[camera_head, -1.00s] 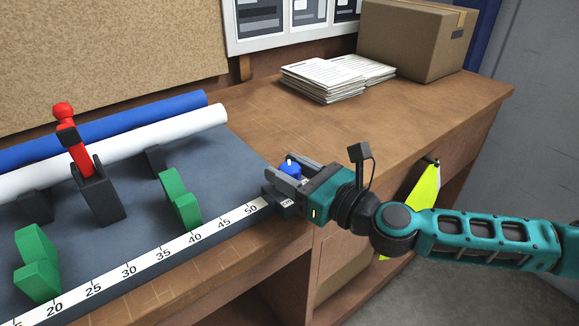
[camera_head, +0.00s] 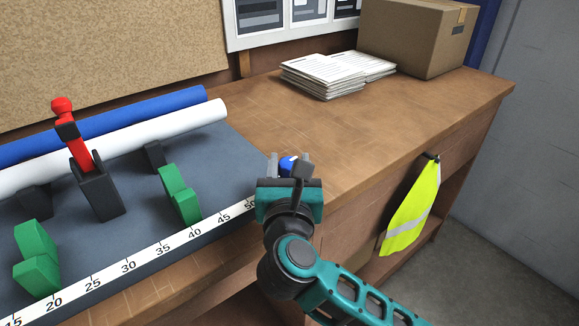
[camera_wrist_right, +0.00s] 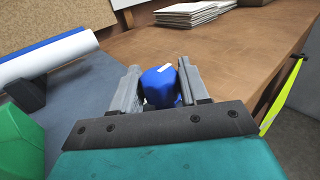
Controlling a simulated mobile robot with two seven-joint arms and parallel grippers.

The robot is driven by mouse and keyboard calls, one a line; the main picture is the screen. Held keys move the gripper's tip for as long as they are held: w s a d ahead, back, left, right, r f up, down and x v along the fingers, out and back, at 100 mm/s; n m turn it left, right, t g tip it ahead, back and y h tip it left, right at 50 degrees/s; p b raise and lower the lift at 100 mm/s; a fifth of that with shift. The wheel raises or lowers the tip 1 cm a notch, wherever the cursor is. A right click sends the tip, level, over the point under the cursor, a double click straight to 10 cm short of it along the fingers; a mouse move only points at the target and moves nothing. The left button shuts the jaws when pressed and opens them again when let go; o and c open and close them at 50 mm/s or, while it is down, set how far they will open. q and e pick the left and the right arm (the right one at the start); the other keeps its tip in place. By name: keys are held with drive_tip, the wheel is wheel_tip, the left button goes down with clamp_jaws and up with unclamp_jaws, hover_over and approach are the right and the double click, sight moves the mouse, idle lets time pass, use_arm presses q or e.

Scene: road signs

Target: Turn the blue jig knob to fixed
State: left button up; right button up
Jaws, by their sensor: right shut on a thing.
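The blue jig knob (camera_head: 287,165) stands at the right end of the ruler, by the corner of the grey mat. In the right wrist view the knob (camera_wrist_right: 160,86) sits between the two grey fingers, with a short white mark on its top. My right gripper (camera_head: 289,165) is shut on the knob, and its fingers point toward the back of the bench. The knob's base and any position labels are hidden behind the gripper. My left gripper is not in view.
The ruler (camera_head: 165,248) runs along the mat's front edge. Green blocks (camera_head: 180,194), a red-handled clamp (camera_head: 82,160) and white and blue rolls (camera_head: 120,144) are at the left. Papers (camera_head: 325,76) and a cardboard box (camera_head: 415,36) stand at the back. A yellow vest (camera_head: 412,212) hangs at the front.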

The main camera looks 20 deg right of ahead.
drive_tip(key=shift+m+g+h, duration=0.4)
drive_tip(key=shift+m+h, duration=0.2)
drive_tip(key=shift+h, duration=0.3)
drive_tip(key=o, duration=0.9)
drive_tip(key=shift+o, duration=0.2)
